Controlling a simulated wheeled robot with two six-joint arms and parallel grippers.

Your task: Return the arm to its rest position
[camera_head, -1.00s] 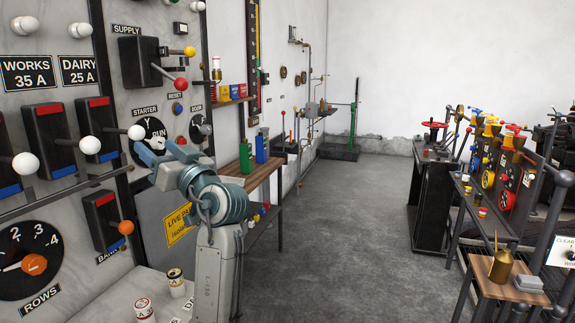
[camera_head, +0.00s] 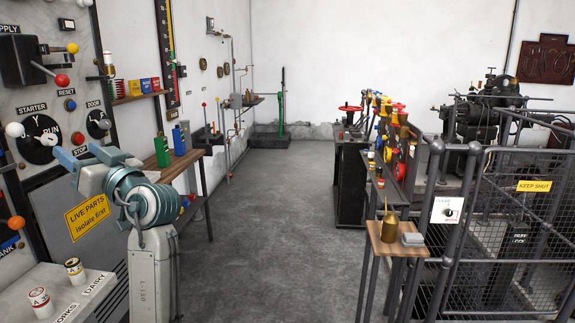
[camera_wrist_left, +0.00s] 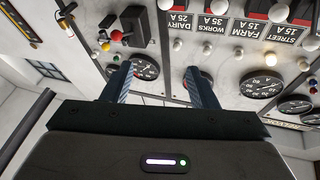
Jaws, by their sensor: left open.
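My left arm, grey and teal, rises from the bottom left of the head view. My left gripper (camera_head: 68,157) points at the switch panel (camera_head: 50,100), with the panel's STARTER dial (camera_head: 38,139) just behind it in the picture. In the left wrist view the two blue fingers of the gripper (camera_wrist_left: 160,85) stand wide apart with nothing between them. That view shows the panel tilted, with its knobs and round dials beyond the fingers. My right gripper is not in view.
Green and blue cans (camera_head: 171,147) stand on a wooden side table (camera_head: 180,168). Two fuses (camera_head: 40,301) sit on a ledge at the lower left. A stand (camera_head: 385,241) with an oil can and a mesh gate (camera_head: 520,210) are at right. The middle floor (camera_head: 270,220) is clear.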

